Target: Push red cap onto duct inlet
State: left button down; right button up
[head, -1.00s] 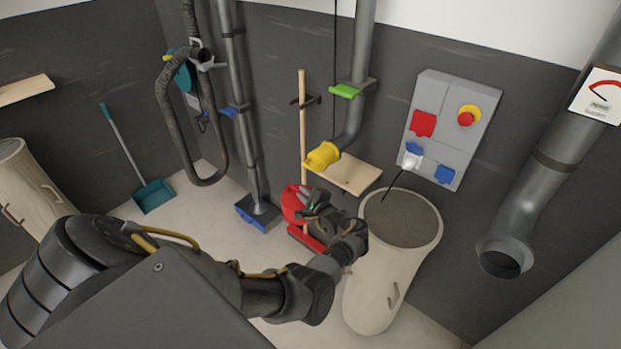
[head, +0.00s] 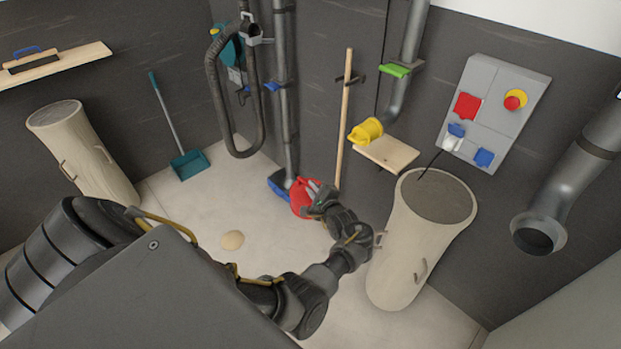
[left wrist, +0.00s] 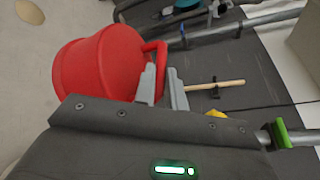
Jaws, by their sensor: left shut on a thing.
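The red cap (head: 303,197) is a round, bucket-like piece with a looped handle. My left gripper (head: 322,197) is shut on the handle and holds the cap out in front of the lower left pipe. In the left wrist view the cap (left wrist: 98,65) is left of my left gripper (left wrist: 163,85), with its handle between the fingers. An open round duct inlet (head: 533,238) with a dark mouth and flared rim is at the right wall, well apart from the cap. My right gripper is not in view.
A blue floor nozzle (head: 279,186) lies just behind the cap. A yellow cap (head: 366,131) sits on the middle duct above a wooden shelf (head: 388,153). A beige bin (head: 405,255) stands between my left gripper and the open duct. Bare floor (head: 200,215) lies left.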

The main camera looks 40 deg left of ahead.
pick_arm(q)
notch_tip(320, 180, up, 7)
dwell(0.7)
jog(key=shift+f, duration=0.1)
